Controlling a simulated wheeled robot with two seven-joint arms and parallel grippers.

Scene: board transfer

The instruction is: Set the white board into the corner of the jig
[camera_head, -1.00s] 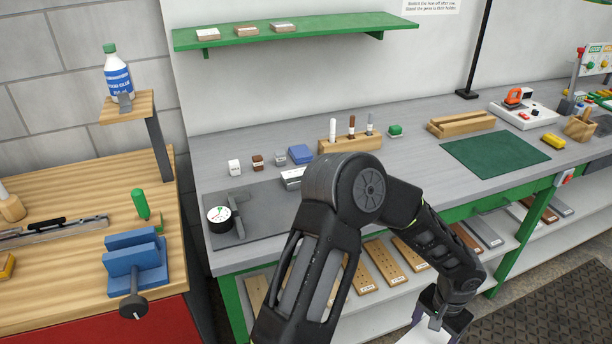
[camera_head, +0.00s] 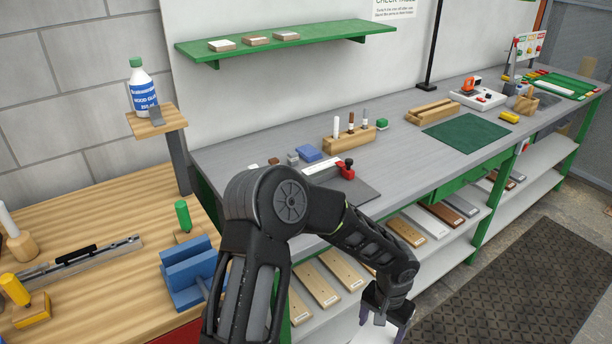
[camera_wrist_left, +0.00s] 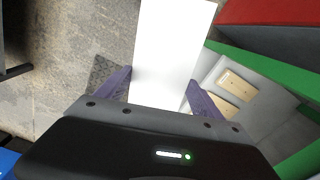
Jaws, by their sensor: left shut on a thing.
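My left gripper (camera_head: 386,312) is shut on the white board (camera_wrist_left: 172,55). In the left wrist view the board sticks out between the two purple fingers, clear of the shelving. In the head view only a small white part of the board (camera_head: 372,336) shows at the bottom edge, below the gripper. The gripper hangs in front of the grey bench, low beside its lower shelf. I cannot tell for sure which thing is the jig; a green frame with yellow pieces (camera_head: 563,84) lies at the bench's far right end. My right gripper is not in view.
The grey bench (camera_head: 405,152) carries a wooden pen holder, a red clamp (camera_head: 346,168), a green mat (camera_head: 466,132) and a wooden tray (camera_head: 433,111). A wooden table with a blue vise (camera_head: 188,272) stands at left. The floor with a dark mat (camera_head: 520,290) is open at right.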

